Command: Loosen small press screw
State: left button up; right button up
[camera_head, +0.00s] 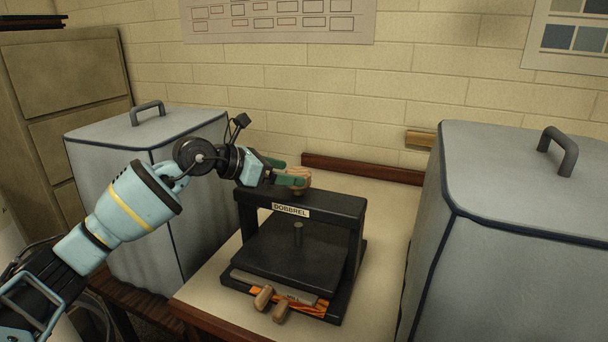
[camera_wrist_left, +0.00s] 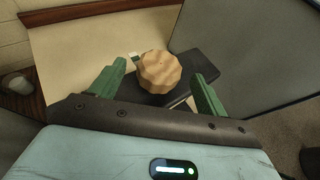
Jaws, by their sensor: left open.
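A grey screw shaft (camera_head: 297,233) shows below the beam, over the black plate. My left gripper (camera_head: 292,173) is at the knob; in the left wrist view its green fingers (camera_wrist_left: 160,82) are open on either side of the knob, with gaps showing. My right gripper is not in view.
Grey covered boxes with handles stand left (camera_head: 190,125) and right (camera_head: 525,185) of the press. Two wooden handles (camera_head: 272,303) stick out at the press's front, beside orange material. The pale table top (camera_head: 210,297) is bare at the front left. A brick wall is behind.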

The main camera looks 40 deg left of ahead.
aim_at(304, 174)
pick_arm(q)
jog(key=x, duration=0.5)
jog(key=shift+w+d+f+p, duration=0.1)
jog(key=shift+w+d+p, duration=0.1)
jog(key=shift+w+p, duration=0.15)
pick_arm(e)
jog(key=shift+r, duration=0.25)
pick_arm(q)
jog(key=c, duration=1)
jog(key=p, duration=0.1)
jog(key=n+y+p, duration=0.1)
jog(key=shift+r+t+p, duration=0.3)
jog(key=shift+a+f+n+y+p, duration=0.15)
jog(key=shift+n+y+p, duration=0.65)
jog(key=shift+y, duration=0.1)
jog(key=shift+f+t, duration=0.1)
jog(key=shift+t, duration=0.2)
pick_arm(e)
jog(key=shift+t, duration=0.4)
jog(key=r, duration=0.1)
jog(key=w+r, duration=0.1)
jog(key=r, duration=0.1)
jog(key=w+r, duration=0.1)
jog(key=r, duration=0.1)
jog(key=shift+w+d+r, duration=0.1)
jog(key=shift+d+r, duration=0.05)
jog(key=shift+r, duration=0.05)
